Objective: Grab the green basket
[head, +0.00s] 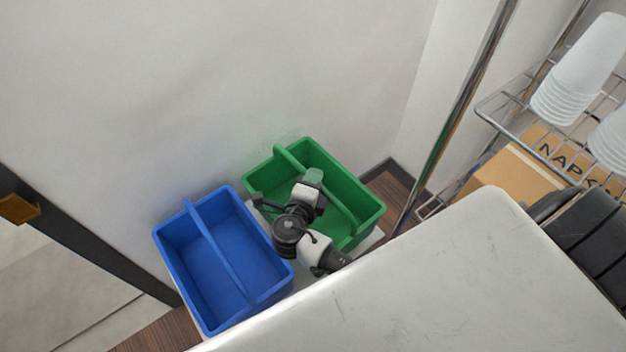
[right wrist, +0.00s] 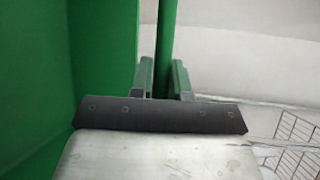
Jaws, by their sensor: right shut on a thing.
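The green basket (head: 367,207) stands against the wall, right of the blue basket. It is an open rectangular bin with a handle bar across its top. My right gripper (head: 314,176) reaches over the basket, and the arm hides part of its near side. In the right wrist view, my right gripper (right wrist: 163,80) has its two fingers on either side of the green handle (right wrist: 166,45) and is shut on it. A green wall of the basket (right wrist: 100,50) fills the left of that view. My left gripper is not in view.
A blue basket (head: 222,262) with a handle stands close beside the green one. A pale countertop (head: 470,275) fills the lower right. A wire rack with a metal post (head: 455,115), white cups (head: 580,70) and a cardboard box (head: 515,168) stands at right.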

